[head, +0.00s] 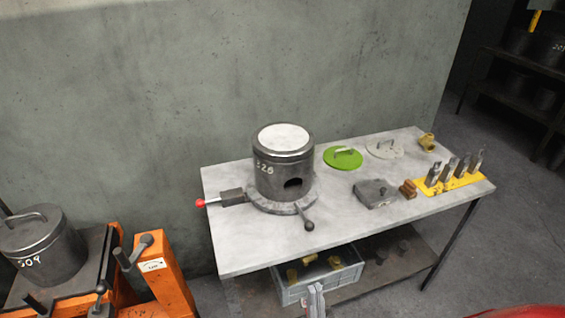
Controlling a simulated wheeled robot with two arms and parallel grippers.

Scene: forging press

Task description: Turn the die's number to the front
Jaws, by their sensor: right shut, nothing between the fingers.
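The die (270,190) is a dark metal cylinder with a pale top, standing upright on a round turning base (268,206) on the table. Its white number, which looks like 526 or 528, shows on the left part of its wall, and a dark opening shows on the right of the front. A black-knobbed lever (307,218) sticks out at the base's front right, and a red-knobbed rod (205,202) at its left. My right gripper (315,290) is shut and empty at the bottom, in front of the table and apart from the die. My left gripper is not in view.
On the table (235,243) are a green lid (342,160), a grey lid (383,150), a metal block (373,194) and a yellow rack (450,184). A grey crate (345,278) is below. An orange cart (165,280) carrying another die (42,250) stands left. The table's front left is clear.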

